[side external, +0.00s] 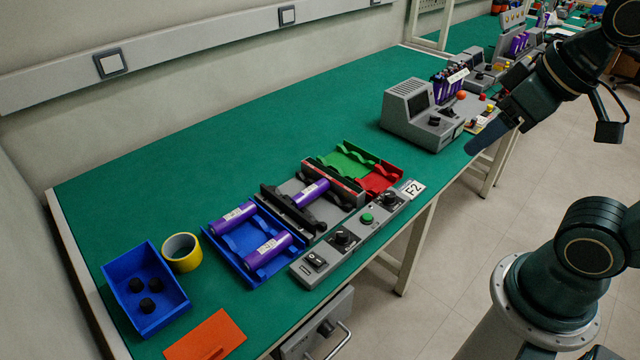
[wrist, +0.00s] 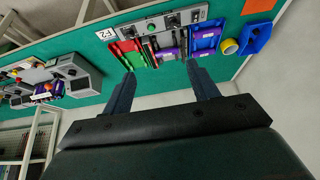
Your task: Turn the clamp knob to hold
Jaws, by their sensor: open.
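A grey control strip (side external: 328,250) lies along the table's front edge. It carries a black knob (side external: 341,237), a green button (side external: 367,218), another black knob (side external: 389,199) and a switch (side external: 316,260). I cannot tell which knob is the clamp knob, nor read its setting. Behind the strip, a grey fixture with black rails (side external: 285,211) holds a purple cell (side external: 311,193). My gripper (side external: 480,143) is raised at the right, well away from the strip. In the wrist view its two fingers (wrist: 161,70) are apart with nothing between them; the strip (wrist: 135,32) shows beyond them.
A blue tray (side external: 213,238) holds purple cells. A blue bin (side external: 172,312) with black pieces, yellow tape (side external: 182,252) and an orange card (side external: 205,338) are at left. A grey instrument (side external: 408,113) stands near my gripper.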

